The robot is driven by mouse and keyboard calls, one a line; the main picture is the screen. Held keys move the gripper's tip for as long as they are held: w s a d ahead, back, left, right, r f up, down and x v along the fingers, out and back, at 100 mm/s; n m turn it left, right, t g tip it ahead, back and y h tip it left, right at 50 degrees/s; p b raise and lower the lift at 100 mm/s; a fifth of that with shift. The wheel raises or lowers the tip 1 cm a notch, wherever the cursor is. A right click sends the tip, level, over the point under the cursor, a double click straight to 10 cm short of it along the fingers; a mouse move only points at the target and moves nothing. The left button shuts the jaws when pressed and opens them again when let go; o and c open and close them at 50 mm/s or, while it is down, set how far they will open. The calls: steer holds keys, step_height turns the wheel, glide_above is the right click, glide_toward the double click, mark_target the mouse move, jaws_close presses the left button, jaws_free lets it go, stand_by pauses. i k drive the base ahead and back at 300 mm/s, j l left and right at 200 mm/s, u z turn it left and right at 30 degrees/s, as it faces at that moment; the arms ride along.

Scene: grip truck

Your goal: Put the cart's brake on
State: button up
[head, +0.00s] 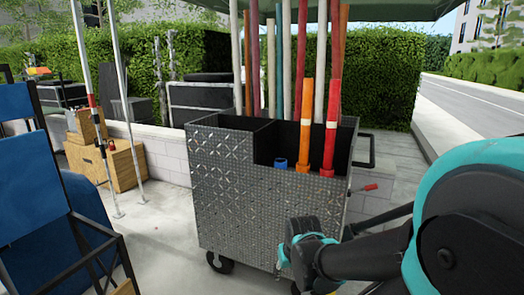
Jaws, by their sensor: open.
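The cart (222,185) is a tall grey diamond-plate box on dark casters (220,263). It stands on the pavement in the middle of the head view. A lever with a red grip (371,187) sticks out from its right side; I cannot tell for sure whether this is the brake. My gripper (296,256) is low in front of the cart's lower right front, left of and below the red grip. It is open, and I see nothing held in it.
Several long poles, an orange tube (304,125) and a red tube (331,130) stand in the cart. A black handle (368,150) juts from its right side. A low wall (168,152) runs behind the cart.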

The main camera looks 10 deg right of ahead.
mark_target(374, 186)
steer(key=z, duration=1.05)
steer(key=i+l, duration=0.1)
